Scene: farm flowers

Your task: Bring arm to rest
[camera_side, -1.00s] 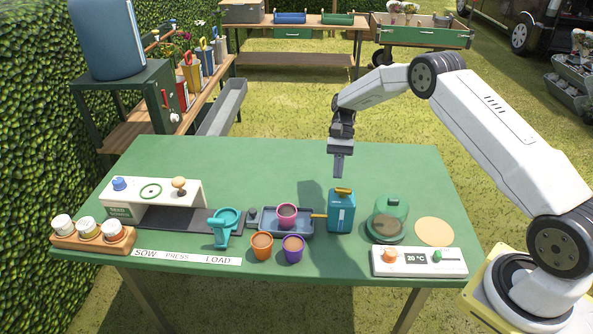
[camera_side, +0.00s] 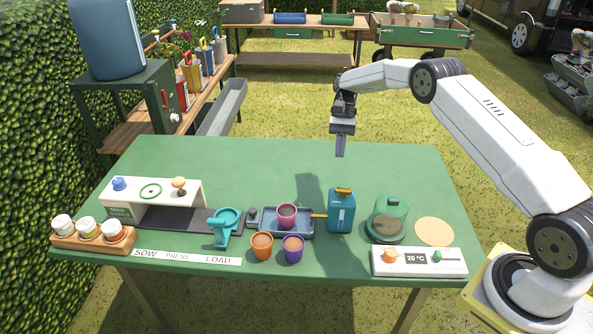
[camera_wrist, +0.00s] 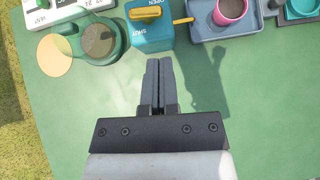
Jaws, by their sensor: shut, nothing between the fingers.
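My gripper (camera_side: 340,155) hangs above the back part of the green table (camera_side: 270,165), pointing down, with its fingers together and empty. In the wrist view, my gripper (camera_wrist: 159,62) shows as two dark fingers side by side over bare green tabletop.
A pink pot (camera_side: 286,215) stands in a blue-grey tray (camera_side: 303,228). An orange pot (camera_side: 262,246) and a purple pot (camera_side: 293,249) stand in front. A glass dome (camera_side: 388,215) and a white control box (camera_side: 419,262) are at the right. The table's back is clear.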

